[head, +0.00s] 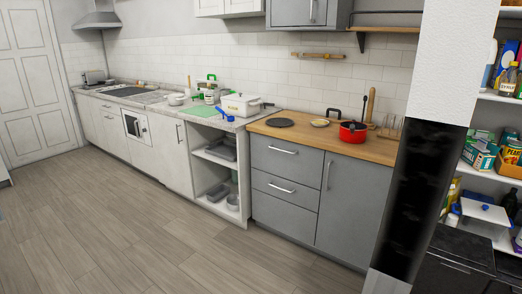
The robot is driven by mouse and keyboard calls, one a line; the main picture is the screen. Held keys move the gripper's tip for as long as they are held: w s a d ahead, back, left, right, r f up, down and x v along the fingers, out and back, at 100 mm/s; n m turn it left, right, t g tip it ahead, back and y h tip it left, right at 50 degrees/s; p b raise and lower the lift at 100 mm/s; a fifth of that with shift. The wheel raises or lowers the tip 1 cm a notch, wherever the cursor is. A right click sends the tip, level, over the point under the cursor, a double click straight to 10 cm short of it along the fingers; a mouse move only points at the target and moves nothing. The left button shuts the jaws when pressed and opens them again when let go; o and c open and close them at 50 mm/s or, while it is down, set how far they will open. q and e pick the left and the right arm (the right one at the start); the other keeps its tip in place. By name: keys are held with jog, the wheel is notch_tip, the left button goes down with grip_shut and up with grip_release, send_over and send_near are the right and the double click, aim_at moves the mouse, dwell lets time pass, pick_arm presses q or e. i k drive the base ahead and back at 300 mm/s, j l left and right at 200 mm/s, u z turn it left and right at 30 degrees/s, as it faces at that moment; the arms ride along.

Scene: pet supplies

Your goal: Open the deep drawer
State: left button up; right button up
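A grey base cabinet (340,200) stands under a wooden worktop in the head view. Its left part has a stack of drawer fronts, and all look shut. The upper drawer front (283,163) carries a silver bar handle. A second bar handle (281,188) sits on a front below it. The lowest front (284,216) is the one closest to the floor; I cannot make out a handle on it. The fronts' true depth does not show, so I cannot tell which drawer is the deep one. Neither of my grippers is in view.
The wooden floor (150,225) before the cabinets is clear. An open shelf unit (205,178) with pans stands left of the drawers. A red pot (353,132) and a dark round plate (280,123) are on the worktop. Stocked shelves (492,98) stand at right.

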aim_at(301, 163)
jog(key=i+j+u, duration=0.15)
jog(key=i+u, duration=0.85)
jog(key=i+z, duration=0.25)
jog(key=i, duration=0.2)
jog(key=i+j+z, duration=0.1)
jog(key=i+z, duration=0.15)
jog(key=i, duration=0.2)
